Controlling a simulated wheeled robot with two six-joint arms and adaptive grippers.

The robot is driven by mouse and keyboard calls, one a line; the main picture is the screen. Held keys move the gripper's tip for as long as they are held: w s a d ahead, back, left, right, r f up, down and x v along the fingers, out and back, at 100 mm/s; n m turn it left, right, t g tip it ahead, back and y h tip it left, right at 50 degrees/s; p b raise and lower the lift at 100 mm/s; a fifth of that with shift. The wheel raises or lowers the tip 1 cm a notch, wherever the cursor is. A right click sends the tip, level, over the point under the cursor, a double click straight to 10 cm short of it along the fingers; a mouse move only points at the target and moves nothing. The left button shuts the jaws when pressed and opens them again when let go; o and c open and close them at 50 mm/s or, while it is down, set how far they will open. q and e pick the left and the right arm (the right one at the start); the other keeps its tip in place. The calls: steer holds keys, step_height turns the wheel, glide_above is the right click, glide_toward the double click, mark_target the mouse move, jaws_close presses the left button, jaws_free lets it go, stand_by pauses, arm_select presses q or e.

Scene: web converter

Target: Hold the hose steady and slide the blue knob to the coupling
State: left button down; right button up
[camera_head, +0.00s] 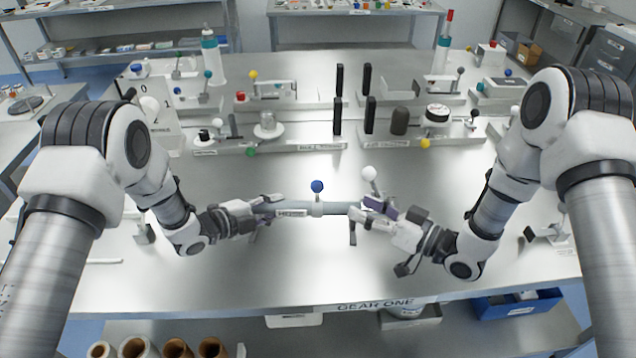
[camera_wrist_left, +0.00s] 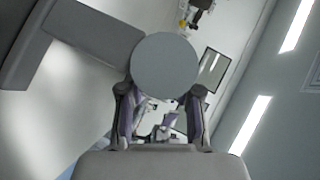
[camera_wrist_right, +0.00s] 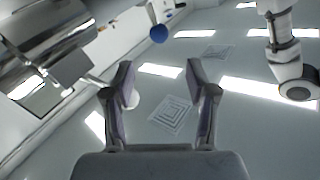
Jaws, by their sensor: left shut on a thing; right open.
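The grey hose (camera_head: 336,208) lies horizontally above the middle of the bench. The blue knob (camera_head: 317,186) stands upright on a short stem from a collar on the hose; it also shows in the right wrist view (camera_wrist_right: 158,34). A white knob (camera_head: 369,173) rises beside my right gripper. My left gripper (camera_head: 268,206) is shut on the hose at its left part, near a label. A grey disc (camera_wrist_left: 165,67) fills the space between its fingers in the left wrist view. My right gripper (camera_head: 368,210) is open near the hose's right end. I cannot clearly make out the coupling.
Racks with coloured knobs, black posts and a metal fitting (camera_head: 268,126) stand along the back of the bench. The bench front (camera_head: 330,270) is clear. Cardboard rolls (camera_head: 137,347) and a blue bin (camera_head: 515,305) are below the front edge.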

mark_target(322, 190)
steer(key=shift+n, duration=0.8)
steer(key=x, duration=1.2)
steer(key=shift+a, duration=0.15)
jaws_close()
